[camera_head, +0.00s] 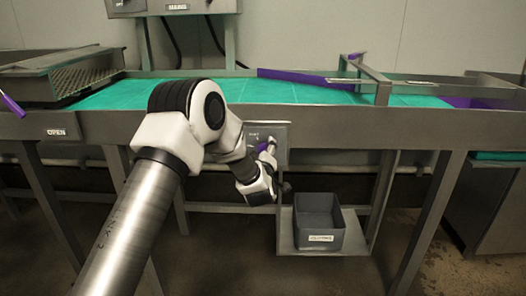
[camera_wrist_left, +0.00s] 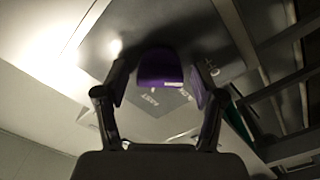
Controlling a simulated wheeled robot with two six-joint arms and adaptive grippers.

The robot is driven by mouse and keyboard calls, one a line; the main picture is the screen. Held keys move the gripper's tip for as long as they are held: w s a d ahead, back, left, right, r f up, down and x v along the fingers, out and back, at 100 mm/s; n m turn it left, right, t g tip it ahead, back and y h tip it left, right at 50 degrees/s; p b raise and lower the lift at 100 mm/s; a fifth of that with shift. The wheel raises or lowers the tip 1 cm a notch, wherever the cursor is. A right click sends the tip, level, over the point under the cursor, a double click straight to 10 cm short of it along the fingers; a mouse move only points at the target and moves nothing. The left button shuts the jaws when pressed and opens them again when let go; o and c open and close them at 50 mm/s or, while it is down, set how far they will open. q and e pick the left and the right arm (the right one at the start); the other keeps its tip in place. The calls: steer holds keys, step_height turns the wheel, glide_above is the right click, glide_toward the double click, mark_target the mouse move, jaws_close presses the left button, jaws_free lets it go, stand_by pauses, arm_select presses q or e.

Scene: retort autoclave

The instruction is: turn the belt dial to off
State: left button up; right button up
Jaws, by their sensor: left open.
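The belt dial (camera_head: 262,148) is a purple knob on a grey plate (camera_head: 280,133) fixed to the front of the belt table. In the left wrist view the purple dial (camera_wrist_left: 160,68) stands between the two fingers of my left gripper (camera_wrist_left: 161,76). Those fingers are apart, one on each side of the dial, with gaps visible. Small lettering shows on the plate, upside down and hard to read. In the head view my left gripper (camera_head: 268,157) is at the plate and partly covers the dial. My right gripper is not in view.
A green belt (camera_head: 200,95) runs along the table, with a purple guide bar (camera_head: 305,78) above it. A grey bin (camera_head: 318,222) sits on a low shelf right of my gripper. A perforated tray (camera_head: 70,75) lies at the left, above an OPEN label (camera_head: 57,132).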

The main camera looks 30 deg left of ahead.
arm_select(q)
steer(key=v, duration=1.2)
steer(key=shift+s, duration=0.1)
